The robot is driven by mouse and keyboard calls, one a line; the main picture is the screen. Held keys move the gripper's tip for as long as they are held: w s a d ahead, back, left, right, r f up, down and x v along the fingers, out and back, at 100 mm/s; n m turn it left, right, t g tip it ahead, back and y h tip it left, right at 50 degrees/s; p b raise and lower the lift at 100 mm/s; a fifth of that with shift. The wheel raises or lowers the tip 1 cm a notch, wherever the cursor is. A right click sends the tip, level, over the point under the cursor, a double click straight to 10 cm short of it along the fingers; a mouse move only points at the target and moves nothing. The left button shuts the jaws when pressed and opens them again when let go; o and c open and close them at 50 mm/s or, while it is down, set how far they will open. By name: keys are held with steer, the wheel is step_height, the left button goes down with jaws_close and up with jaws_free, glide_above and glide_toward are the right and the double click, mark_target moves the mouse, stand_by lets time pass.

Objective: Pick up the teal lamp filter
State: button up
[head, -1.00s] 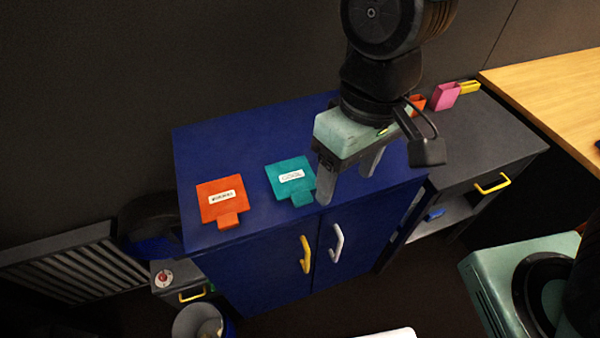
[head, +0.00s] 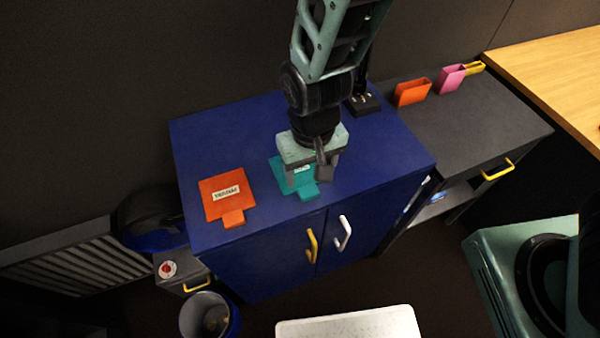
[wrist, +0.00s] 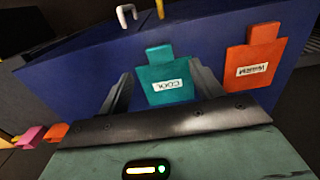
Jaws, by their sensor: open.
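The teal lamp filter (head: 304,190) lies flat on top of the blue cabinet (head: 210,139), with its tab toward the cabinet's front edge. My gripper (head: 306,182) is over it in the head view and hides part of the plate and label. In the wrist view, the teal filter (wrist: 165,80) with its "COOL" label shows between my two open fingers (wrist: 160,92). The fingers look apart from it, but the exact height above it is hard to tell. Nothing is held.
An orange filter (head: 217,203) with a label lies left of the teal one on the cabinet. Orange (head: 412,93) and pink (head: 452,77) holders stand on the dark cabinet at right. A black stand (head: 362,103) is at the back right corner. The right side of the blue top is bare.

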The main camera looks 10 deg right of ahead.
mark_target(310, 192)
steer(key=shift+d+f+p, duration=0.1)
steer(key=shift+f+p, duration=0.5)
steer(key=shift+f, duration=2.95)
steer(key=c, duration=1)
